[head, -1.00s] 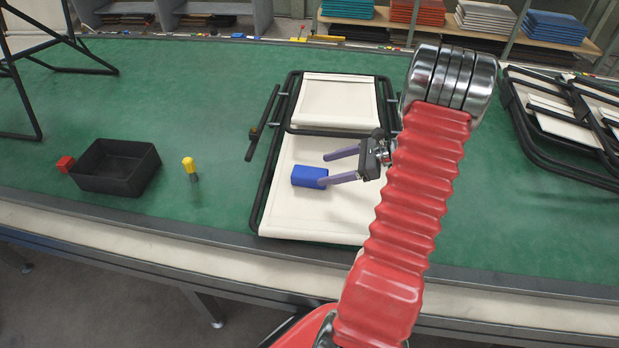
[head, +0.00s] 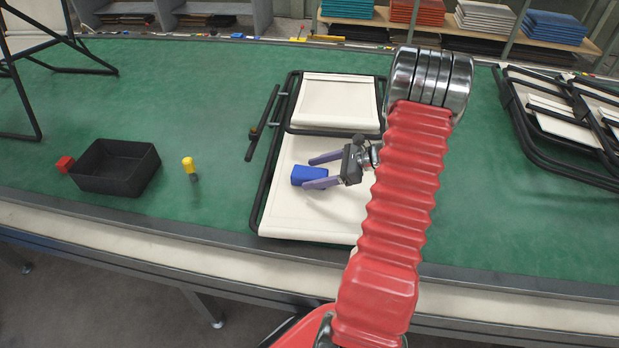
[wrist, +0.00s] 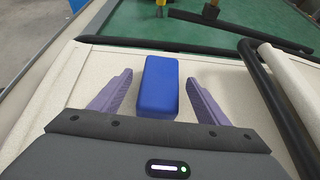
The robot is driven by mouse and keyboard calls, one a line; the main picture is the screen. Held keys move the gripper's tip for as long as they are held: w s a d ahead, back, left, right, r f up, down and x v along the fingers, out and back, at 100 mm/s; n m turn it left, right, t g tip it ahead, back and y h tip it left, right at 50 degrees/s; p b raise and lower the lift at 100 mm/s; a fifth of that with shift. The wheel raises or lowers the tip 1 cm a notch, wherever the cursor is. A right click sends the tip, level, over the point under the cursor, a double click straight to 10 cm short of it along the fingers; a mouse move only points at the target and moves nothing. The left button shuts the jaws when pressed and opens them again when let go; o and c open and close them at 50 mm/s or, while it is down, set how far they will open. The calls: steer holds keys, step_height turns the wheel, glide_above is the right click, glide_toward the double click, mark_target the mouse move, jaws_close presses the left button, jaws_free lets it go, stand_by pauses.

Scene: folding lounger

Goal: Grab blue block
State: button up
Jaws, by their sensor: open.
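The blue block (head: 309,174) lies on the cream fabric of the folded lounger (head: 290,215), left of my arm in the head view. In the wrist view the blue block (wrist: 159,87) sits between my two purple fingers, with a gap on each side. My gripper (head: 317,172) is open, its fingers pointing left; in the head view one finger hides part of the block's near side. It also shows in the wrist view (wrist: 160,88), with nothing gripped.
A black bin (head: 117,167) with a red block (head: 65,164) beside it stands at the left. A yellow-handled tool (head: 189,166) is right of the bin. A black-framed lounger (head: 560,120) lies at the right. Green bench between bin and lounger is mostly clear.

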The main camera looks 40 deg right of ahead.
mark_target(316, 173)
steer(key=c, duration=1.1)
steer(key=shift+r, duration=0.15)
step_height(316, 173, up, 10)
steer(key=shift+f, duration=0.1)
stand_by(0.7)
